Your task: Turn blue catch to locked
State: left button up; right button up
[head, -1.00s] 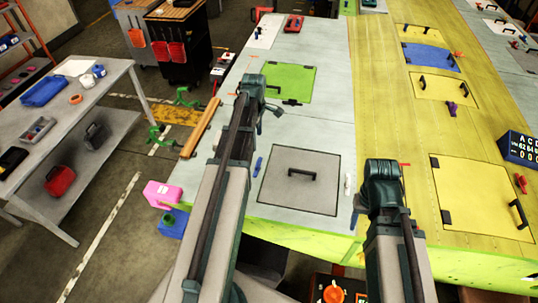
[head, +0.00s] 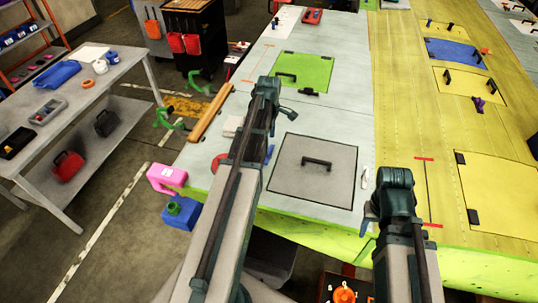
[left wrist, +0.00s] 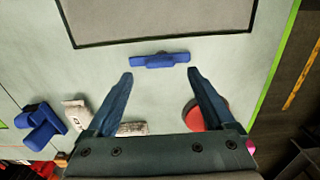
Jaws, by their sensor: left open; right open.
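The blue catch (head: 269,154) is a small bar on the pale surface just left of the grey panel (head: 335,182), partly hidden by my left arm in the head view. In the left wrist view the catch (left wrist: 160,60) lies lengthwise, roughly parallel to the panel's dark edge and apart from it. My left gripper (left wrist: 160,75) is open and empty, its fingertips on either side of the catch's middle in the picture and just short of it. My right gripper (head: 369,218) is partly hidden by its arm, at the right of the grey panel near the front edge.
A red round thing (left wrist: 192,115) lies beside a left finger. Another blue piece (left wrist: 38,125) and a pale packet (left wrist: 76,112) lie to the left. A pink container (head: 167,178) and a blue one (head: 182,213) are at the table's left corner. A white piece (head: 365,178) is right of the panel.

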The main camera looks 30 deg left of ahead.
pick_arm(q)
jog(key=shift+f+b, duration=1.9)
jog(key=shift+f, duration=0.5)
jog(key=c, duration=1.4)
